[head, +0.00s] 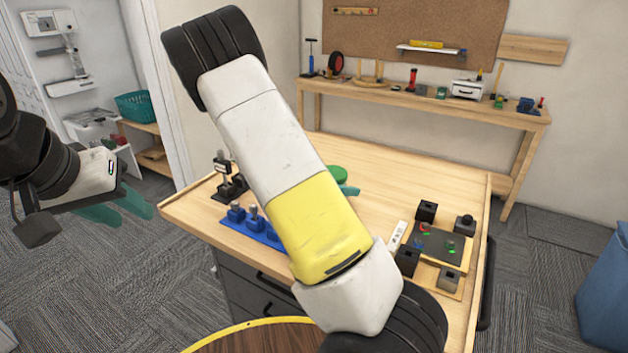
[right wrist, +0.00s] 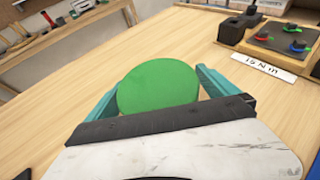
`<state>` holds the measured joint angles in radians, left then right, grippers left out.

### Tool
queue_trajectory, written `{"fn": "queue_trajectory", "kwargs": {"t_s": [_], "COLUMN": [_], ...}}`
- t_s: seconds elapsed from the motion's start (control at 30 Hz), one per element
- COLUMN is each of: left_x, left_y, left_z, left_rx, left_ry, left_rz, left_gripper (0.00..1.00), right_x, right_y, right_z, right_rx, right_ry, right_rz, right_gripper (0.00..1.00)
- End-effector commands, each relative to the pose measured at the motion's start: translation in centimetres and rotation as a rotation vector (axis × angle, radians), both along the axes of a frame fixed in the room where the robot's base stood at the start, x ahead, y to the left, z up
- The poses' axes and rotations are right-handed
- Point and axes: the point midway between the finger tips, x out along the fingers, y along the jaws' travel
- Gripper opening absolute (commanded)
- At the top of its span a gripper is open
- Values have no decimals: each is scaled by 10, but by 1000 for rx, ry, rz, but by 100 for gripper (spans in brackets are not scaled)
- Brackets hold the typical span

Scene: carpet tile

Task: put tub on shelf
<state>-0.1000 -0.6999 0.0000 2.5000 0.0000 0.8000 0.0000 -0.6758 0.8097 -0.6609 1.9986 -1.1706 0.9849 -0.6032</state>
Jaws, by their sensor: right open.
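A green round tub (right wrist: 158,86) stands on the wooden worktop, seen from above in the right wrist view. My right gripper (right wrist: 158,90) is open, with one teal finger on each side of the tub. I cannot tell whether the fingers touch it. In the head view the tub (head: 338,173) is partly hidden behind my right arm, and one teal finger (head: 350,190) shows beside it. My left gripper (head: 122,205) is open and empty over the carpet, left of the worktop. A small wall shelf (head: 432,51) hangs on the corkboard at the back.
On the worktop (head: 390,184) are a blue holder (head: 250,228) at the left and a dark board (head: 438,243) with black blocks at the right. A bare wooden board (head: 533,49) is on the back wall, above a long bench (head: 400,92) with several tools.

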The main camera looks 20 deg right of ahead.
Motion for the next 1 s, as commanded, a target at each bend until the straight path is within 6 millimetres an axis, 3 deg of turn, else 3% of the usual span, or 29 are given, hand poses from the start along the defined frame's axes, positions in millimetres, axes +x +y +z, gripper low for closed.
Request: {"fn": "queue_trajectory", "kwargs": {"t_s": [0.27, 0.77, 1.0], "left_x": [0, 0, 0], "left_y": [0, 0, 0], "left_z": [0, 0, 0], "left_rx": [0, 0, 0], "left_ry": [0, 0, 0], "left_rz": [0, 0, 0], "left_gripper": [36, 36, 36], "right_x": [1, 1, 1], "right_y": [-4, -4, -4], "right_z": [-2, -2, 1], "right_rx": [1, 1, 0], "right_ry": [0, -1, -2], "right_rz": [1, 1, 0], "right_gripper": [99, 3, 3]}}
